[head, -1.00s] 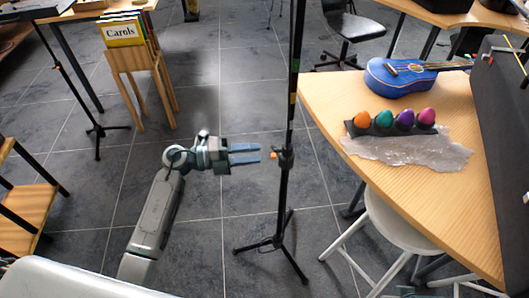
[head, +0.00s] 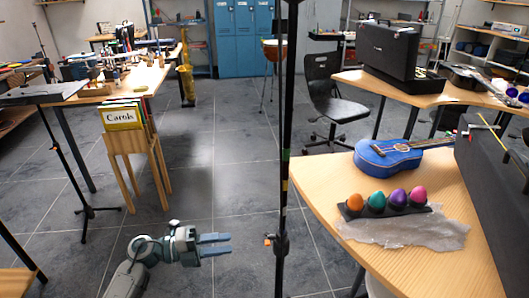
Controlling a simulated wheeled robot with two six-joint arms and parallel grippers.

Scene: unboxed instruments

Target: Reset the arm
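My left arm comes in from the bottom left of the head view, low over the tiled floor. My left gripper (head: 214,244) points to the right. Its two fingers are apart with a narrow gap between them, and nothing shows between them. The fingertips end a little left of the black stand pole in the picture. My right gripper is not in view.
A black stand pole (head: 284,150) rises through the middle. A wooden table (head: 330,226) at right bears a blue ukulele (head: 386,157) and several coloured eggs (head: 377,201). A book stand (head: 135,165) stands at left. Open floor (head: 225,130) lies beyond.

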